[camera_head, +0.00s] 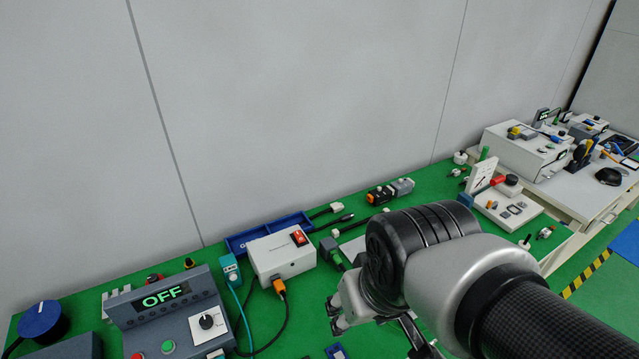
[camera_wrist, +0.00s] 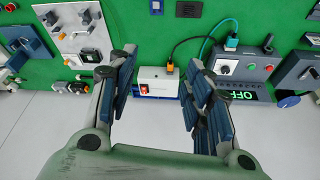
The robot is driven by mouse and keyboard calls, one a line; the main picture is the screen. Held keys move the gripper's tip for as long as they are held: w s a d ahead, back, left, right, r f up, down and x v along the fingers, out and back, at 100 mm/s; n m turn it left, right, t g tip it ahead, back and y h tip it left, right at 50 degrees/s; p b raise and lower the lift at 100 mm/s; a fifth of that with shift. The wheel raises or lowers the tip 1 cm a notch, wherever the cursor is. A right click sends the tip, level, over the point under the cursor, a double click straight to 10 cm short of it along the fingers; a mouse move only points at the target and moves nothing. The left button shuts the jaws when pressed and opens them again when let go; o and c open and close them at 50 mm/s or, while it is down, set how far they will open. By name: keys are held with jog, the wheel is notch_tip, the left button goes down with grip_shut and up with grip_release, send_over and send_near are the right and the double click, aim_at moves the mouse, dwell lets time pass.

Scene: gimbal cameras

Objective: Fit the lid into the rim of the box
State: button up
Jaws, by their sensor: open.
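My gripper (camera_wrist: 160,72) is open and empty, its two dark padded fingers wide apart in the wrist view. In the head view it is mostly hidden behind my arm, above the green bench. A white box (camera_wrist: 156,75) with a red switch shows between the fingers in the wrist view, farther off on the bench. It also shows in the head view (camera_head: 281,261), with an orange plug at its front. I cannot tell whether this is the task's box. No separate lid or open box rim can be made out with certainty.
A grey control panel (camera_head: 165,308) reading OFF stands left on the green bench (camera_head: 300,340). A blue tray (camera_head: 262,233) lies behind the white box. Cables run across the bench front. A plain wall (camera_head: 300,110) stands behind. More devices stand at far right.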

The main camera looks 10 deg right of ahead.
jog(key=shift+t, duration=0.3)
jog(key=s, duration=0.1)
jog(key=s+r, duration=0.1)
jog(key=s+d+r, duration=0.1)
jog(key=s, duration=0.1)
jog(key=shift+d, duration=0.1)
